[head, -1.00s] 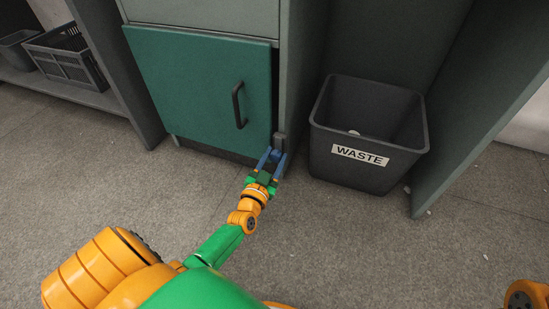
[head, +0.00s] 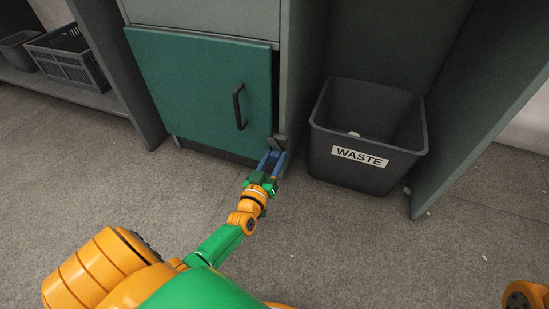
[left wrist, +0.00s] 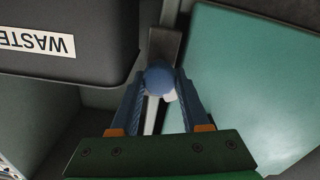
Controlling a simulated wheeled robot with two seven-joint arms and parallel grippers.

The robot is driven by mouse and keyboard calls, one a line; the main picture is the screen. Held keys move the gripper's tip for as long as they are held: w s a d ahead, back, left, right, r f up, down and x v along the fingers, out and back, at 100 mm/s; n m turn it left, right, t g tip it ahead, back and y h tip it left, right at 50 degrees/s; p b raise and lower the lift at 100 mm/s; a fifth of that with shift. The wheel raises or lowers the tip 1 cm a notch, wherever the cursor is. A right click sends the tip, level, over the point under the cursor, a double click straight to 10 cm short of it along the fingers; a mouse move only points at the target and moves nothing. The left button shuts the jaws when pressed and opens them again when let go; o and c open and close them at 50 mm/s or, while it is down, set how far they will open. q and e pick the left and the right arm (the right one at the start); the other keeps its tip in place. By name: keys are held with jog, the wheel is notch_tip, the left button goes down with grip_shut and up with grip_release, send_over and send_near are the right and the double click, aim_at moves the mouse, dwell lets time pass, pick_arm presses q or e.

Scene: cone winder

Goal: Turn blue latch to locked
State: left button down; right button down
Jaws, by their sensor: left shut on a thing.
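The blue latch shows in the left wrist view as a round blue knob (left wrist: 160,80) on a dark grey piece (left wrist: 164,45). In the head view its dark grey part (head: 281,141) is at the lower right corner of the green door (head: 200,90). My left gripper (head: 273,160) reaches this corner from below. Its blue fingers (left wrist: 161,92) are shut on the knob, one on each side. In the head view the fingers hide the knob. My right gripper is not in view.
A dark waste bin (head: 368,135) stands close to the right of the latch, beyond the grey cabinet side panel. The door has a black handle (head: 239,106). A dark crate (head: 68,58) is on a low shelf at the far left. The floor in front is clear.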

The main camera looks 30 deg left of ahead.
pick_arm(q)
jog(key=n, duration=0.6)
jog(key=shift+f, duration=0.15)
jog(key=n, duration=0.3)
jog(key=shift+a+n+b, duration=0.1)
jog(key=shift+n+b, duration=0.2)
jog(key=shift+n, duration=1.1)
jog(key=shift+c, duration=1.9)
grip_release()
